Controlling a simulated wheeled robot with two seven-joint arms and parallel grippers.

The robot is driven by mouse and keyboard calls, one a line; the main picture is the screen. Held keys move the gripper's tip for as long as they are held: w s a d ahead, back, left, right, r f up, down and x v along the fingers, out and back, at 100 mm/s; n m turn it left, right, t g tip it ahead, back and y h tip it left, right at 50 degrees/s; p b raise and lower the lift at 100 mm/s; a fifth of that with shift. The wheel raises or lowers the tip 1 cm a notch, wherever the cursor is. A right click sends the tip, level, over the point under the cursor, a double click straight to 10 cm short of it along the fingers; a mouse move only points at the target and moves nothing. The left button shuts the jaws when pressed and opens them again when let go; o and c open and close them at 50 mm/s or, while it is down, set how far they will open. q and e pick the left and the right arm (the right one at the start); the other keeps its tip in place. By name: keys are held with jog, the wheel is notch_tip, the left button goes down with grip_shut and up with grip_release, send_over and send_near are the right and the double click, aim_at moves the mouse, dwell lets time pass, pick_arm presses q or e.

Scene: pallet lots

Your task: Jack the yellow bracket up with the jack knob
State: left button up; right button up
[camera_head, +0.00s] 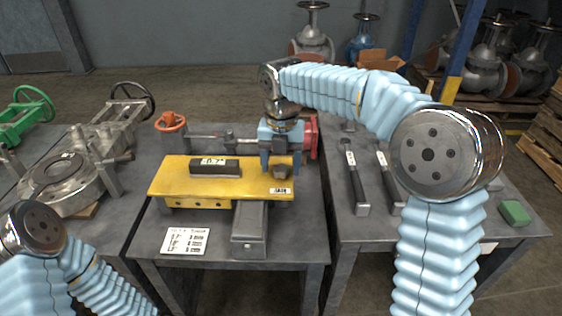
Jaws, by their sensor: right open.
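The yellow bracket (222,187) is a flat yellow plate on the middle grey table, with a dark labelled block (214,168) on top. My right gripper (280,163) points down over the bracket's right end, open. A small dark faceted knob (281,173) shows at its fingertips on the plate; I cannot tell whether the fingers touch it. An orange knob (171,122) stands upright behind the bracket's left end. Which of the two is the jack knob is not clear. My left arm shows at the lower left; its gripper is out of view.
A red flanged part (311,138) is close behind my right gripper. A grey block (249,230) and white card (186,241) are in front of the bracket. Dark-handled tools (357,185) and a green block (515,213) lie on the right table. Valve parts (62,185) fill the left table.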

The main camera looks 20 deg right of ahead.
jog(key=c, duration=1.1)
jog(key=shift+o, duration=0.2)
jog(key=shift+m, duration=0.4)
